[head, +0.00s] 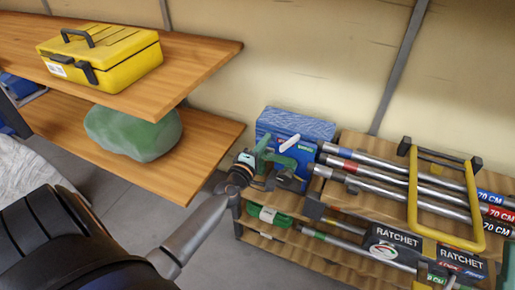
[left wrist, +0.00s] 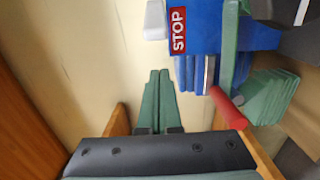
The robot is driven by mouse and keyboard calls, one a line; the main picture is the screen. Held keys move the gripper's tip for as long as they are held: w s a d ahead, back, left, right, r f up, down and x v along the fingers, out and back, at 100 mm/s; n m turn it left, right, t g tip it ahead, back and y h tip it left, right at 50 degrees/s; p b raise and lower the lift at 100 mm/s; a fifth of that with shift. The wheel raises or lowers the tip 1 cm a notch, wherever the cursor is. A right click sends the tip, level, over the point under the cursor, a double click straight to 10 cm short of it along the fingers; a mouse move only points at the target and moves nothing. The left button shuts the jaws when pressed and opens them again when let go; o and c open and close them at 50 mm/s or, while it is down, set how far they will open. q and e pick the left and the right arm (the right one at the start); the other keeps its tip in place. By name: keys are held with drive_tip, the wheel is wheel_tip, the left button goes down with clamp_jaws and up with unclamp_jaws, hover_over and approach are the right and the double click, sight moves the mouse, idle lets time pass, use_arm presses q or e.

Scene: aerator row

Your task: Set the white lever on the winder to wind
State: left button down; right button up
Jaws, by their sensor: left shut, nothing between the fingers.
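The winder (head: 303,165) is a blue box with green parts at the left end of the low wooden rack. Its white lever (head: 289,142) slants up to the right on its front, near a green label. In the left wrist view the winder's blue body (left wrist: 208,30) carries a red STOP label (left wrist: 178,31). A white piece (left wrist: 155,20) beside that label looks like the lever. My left gripper (head: 262,148) is just left of the winder. Its green fingers (left wrist: 154,98) are together and empty, apart from the lever. My right gripper is not visible.
A red knob (left wrist: 228,108) sticks out near my left fingers. Steel bars (head: 395,175) and a yellow frame (head: 414,205) lie right of the winder. A wooden shelf (head: 205,150) with a green lump (head: 135,133) and a yellow toolbox (head: 110,60) stands left.

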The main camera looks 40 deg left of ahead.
sight(290, 143)
use_arm(q)
drive_tip(key=d, duration=0.4)
drive_tip(key=shift+s+p, duration=0.3)
drive_tip(key=shift+p, duration=0.05)
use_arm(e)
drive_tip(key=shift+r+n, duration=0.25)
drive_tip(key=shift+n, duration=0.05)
